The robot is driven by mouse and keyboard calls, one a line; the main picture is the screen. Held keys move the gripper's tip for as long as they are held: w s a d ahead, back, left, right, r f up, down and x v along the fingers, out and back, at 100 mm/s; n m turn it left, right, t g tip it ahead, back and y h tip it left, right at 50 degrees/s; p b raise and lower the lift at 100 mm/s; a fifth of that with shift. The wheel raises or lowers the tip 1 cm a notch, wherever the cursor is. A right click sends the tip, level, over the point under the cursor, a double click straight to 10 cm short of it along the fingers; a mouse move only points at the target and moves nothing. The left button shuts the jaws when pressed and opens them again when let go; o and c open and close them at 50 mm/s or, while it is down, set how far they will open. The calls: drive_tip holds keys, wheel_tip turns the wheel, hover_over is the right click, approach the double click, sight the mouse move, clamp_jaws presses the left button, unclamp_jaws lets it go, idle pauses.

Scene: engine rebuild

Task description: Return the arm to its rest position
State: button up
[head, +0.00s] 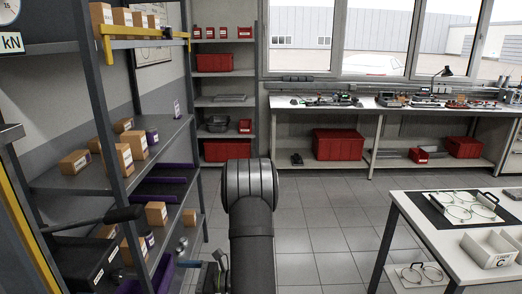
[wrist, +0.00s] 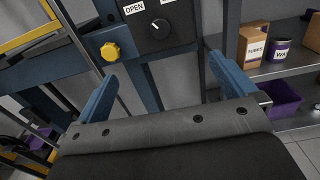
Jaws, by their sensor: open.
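In the wrist view my gripper (wrist: 165,92) is open, its two blue fingers wide apart with nothing between them. Beyond the fingers is a blue machine frame with a yellow knob (wrist: 110,51) and a black rotary switch (wrist: 160,28) under an OPEN label. I cannot tell whether the fingers touch anything; they look clear of the frame.
A shelf rack (head: 116,170) with cardboard boxes stands close on the left. A table (head: 398,207) with a tray of rings and a white bin (head: 491,252) is at right. A workbench (head: 372,104) runs along the back. The tiled floor (head: 325,215) between is clear.

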drive_tip(key=d, duration=0.8)
drive_tip(key=s+a+n+g+h, duration=0.5)
drive_tip(key=s+a+g, duration=0.2)
drive_tip(key=s+a, duration=0.75)
drive_tip(key=s+a+r+n+h, duration=0.2)
drive_tip(key=s+a+h, duration=0.1)
drive_tip(key=s, duration=0.6)
drive_tip(key=s+a+r+n+g+h, duration=0.1)
drive_tip(key=s+a+n+h, duration=0.2)
drive_tip(key=s, duration=0.7)
drive_tip(key=shift+s+r+n+h, duration=0.2)
drive_tip(key=shift+r+n+h, duration=0.1)
drive_tip(key=shift+r+h, duration=0.1)
idle(0.4)
drive_tip(key=shift+a, duration=0.1)
